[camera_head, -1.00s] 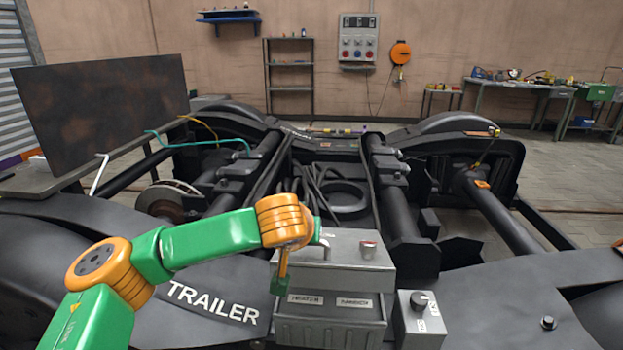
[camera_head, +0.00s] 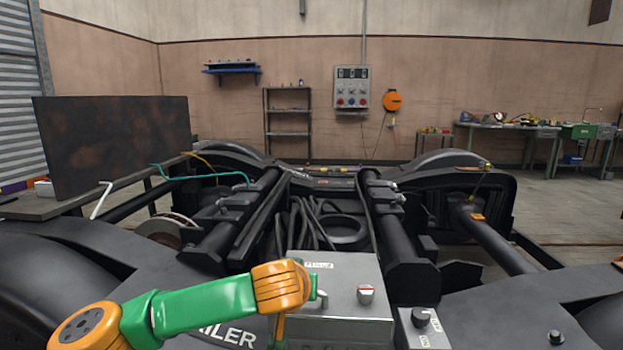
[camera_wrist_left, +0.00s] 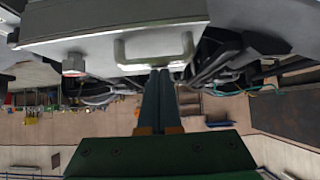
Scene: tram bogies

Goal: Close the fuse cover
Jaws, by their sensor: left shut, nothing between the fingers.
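My left gripper (camera_wrist_left: 160,85) is shut and empty. In the left wrist view its fingertips are close to the cover's handle (camera_wrist_left: 155,52), and I cannot tell if they touch it. The cover (camera_wrist_left: 110,25) fills the top of that view. My right gripper is not in view.
A small control box with a black knob (camera_head: 420,317) stands right of the fuse box. Dark bogie frame beams, cables and a hose coil (camera_head: 340,232) lie behind. A brown panel (camera_head: 115,145) stands at the left. The space above the cover looks clear.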

